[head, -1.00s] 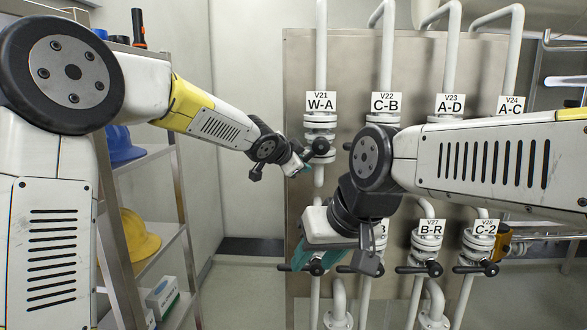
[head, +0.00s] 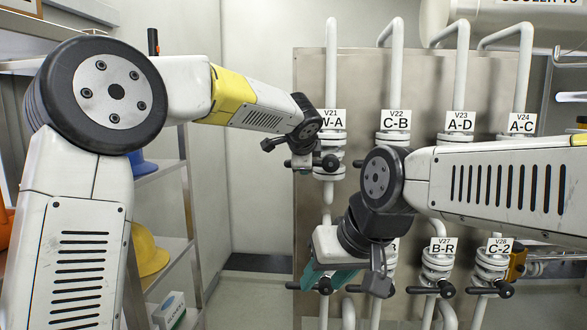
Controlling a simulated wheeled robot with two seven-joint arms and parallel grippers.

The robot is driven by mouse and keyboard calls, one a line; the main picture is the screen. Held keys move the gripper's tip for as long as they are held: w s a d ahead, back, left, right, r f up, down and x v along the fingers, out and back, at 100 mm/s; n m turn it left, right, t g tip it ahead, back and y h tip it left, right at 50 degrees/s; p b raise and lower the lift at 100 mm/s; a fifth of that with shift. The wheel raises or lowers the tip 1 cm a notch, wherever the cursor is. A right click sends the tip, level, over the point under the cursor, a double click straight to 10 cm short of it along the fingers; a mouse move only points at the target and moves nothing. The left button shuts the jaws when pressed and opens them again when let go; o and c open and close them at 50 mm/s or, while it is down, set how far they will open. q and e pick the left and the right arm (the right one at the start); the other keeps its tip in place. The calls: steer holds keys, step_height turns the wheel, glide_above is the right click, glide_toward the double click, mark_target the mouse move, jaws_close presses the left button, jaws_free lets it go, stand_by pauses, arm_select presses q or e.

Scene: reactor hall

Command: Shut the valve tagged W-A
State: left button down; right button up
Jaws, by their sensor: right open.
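The W-A valve (head: 329,172) is on a white vertical pipe at the left of the panel, under its white tag (head: 333,120) marked V21. Its black hub (head: 331,162) shows in front of the pipe. My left gripper (head: 302,164) is at the valve's left side, beside or over the handle. Its fingertips are not clear, so I cannot tell whether it touches or grips the handle. My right gripper (head: 322,277) is open, with teal fingers, lower down in front of the lower-row valve at the left, whose tag is hidden by it.
Valves C-B (head: 394,137), A-D (head: 459,137) and A-C (head: 521,137) stand to the right. B-R (head: 437,262) and C-2 (head: 491,265) are below. My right forearm covers the middle. A shelf with a yellow helmet (head: 148,252) is on the left.

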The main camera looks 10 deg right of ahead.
arm_select(q)
steer(key=shift+w+r, duration=0.1)
steer(key=shift+r, duration=0.35)
steer(key=c, duration=1.5)
jaws_free()
steer(key=shift+c, duration=0.2)
steer(key=shift+f, duration=0.15)
steer(key=v, duration=0.7)
steer(key=shift+s, duration=0.35)
